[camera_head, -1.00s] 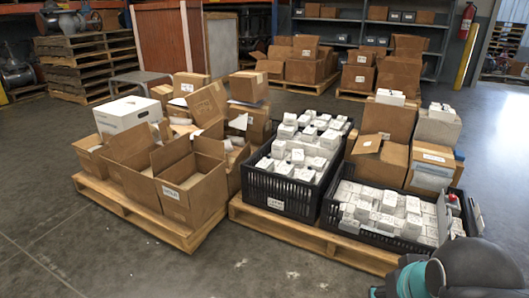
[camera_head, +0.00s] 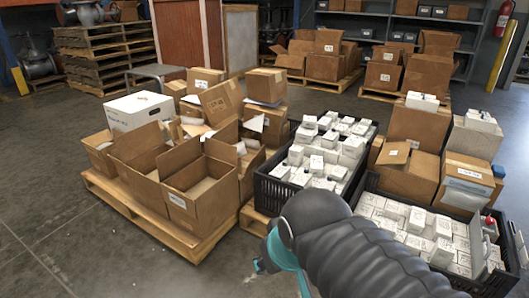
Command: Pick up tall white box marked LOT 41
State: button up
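Many small white boxes with dark print fill two black crates, the middle crate (camera_head: 262,190) and the right crate (camera_head: 372,184). Some white boxes in the middle crate (camera_head: 331,139) stand upright above the others. The print is too small to read, so I cannot tell which box is marked LOT 41. The end of my arm, with my gripper (camera_head: 258,266), is small at the lower middle, in front of the middle crate's pallet. Its fingers are not clear, and no box shows in it.
Open cardboard boxes (camera_head: 196,205) and a larger white carton (camera_head: 139,109) stand on the left pallet (camera_head: 150,229). Closed cartons (camera_head: 468,182) stand behind the right crate. Stacked pallets (camera_head: 105,58) and shelves are at the back. The floor at front left is clear.

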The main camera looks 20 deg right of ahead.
aim_at(296, 152)
jog(key=u, duration=0.1)
jog(key=i, duration=0.75)
jog(key=z, duration=0.8)
jog(key=i, duration=0.7)
jog(key=z, duration=0.7)
